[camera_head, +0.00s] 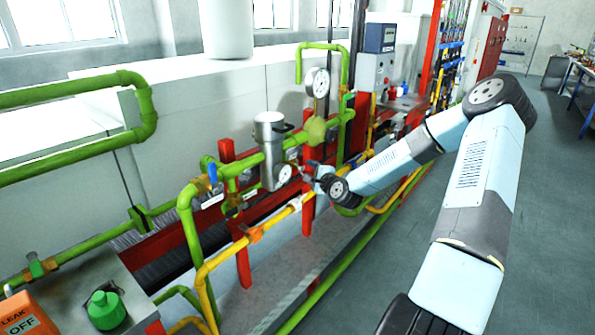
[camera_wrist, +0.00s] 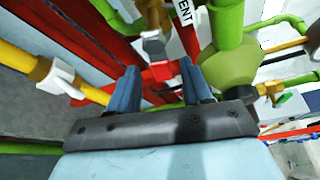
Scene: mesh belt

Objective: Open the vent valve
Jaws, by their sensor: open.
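A white label ending in "ENT" (camera_wrist: 186,10) shows at the top of the wrist view. Beside it is a small grey valve body (camera_wrist: 153,43) with a red part (camera_wrist: 161,71) just below, which looks like the vent valve's handle. My gripper (camera_wrist: 160,78) is open, with its two blue fingers on either side of that red part. I cannot tell whether either finger touches it. In the head view my gripper (camera_head: 314,172) is at the pipework, right of the silver cylinder (camera_head: 270,145). The valve is too small there to make out.
A yellow pipe with a white-handled valve (camera_wrist: 60,78) lies left of my fingers. A green bulb-shaped body (camera_wrist: 228,72) is close on the right. A pressure gauge (camera_head: 318,84) and green pipes (camera_head: 190,225) surround the spot. The floor at right (camera_head: 550,200) is clear.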

